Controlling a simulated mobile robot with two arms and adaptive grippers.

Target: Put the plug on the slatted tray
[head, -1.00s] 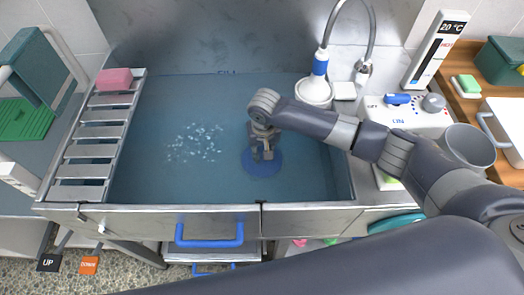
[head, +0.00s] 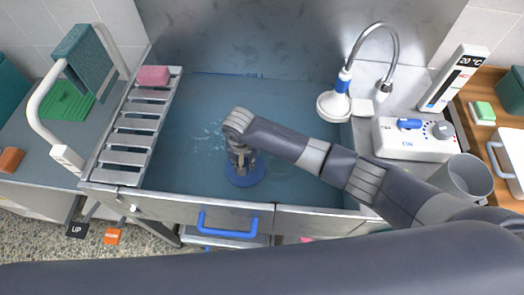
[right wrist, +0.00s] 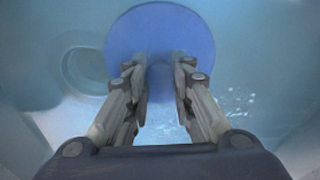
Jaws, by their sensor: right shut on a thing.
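The plug is a round blue disc (head: 245,176) low in the grey-blue water of the sink. My right gripper (head: 242,160) points down and is shut on the plug's middle. In the right wrist view the disc (right wrist: 160,28) lies flat beyond my fingertips (right wrist: 160,72), and a pale round drain ring (right wrist: 84,68) shows beside it, uncovered. The slatted metal tray (head: 122,158) spans the sink's left side, with a pink block (head: 153,75) on its far end. My left gripper is not in view.
A spray head (head: 334,105) on a curved hose stands at the sink's back right corner. A white control box (head: 413,139) and a grey cup (head: 466,176) are to the right. A towel rail with a teal towel (head: 86,62) rises left of the tray. The tray's nearer slats are bare.

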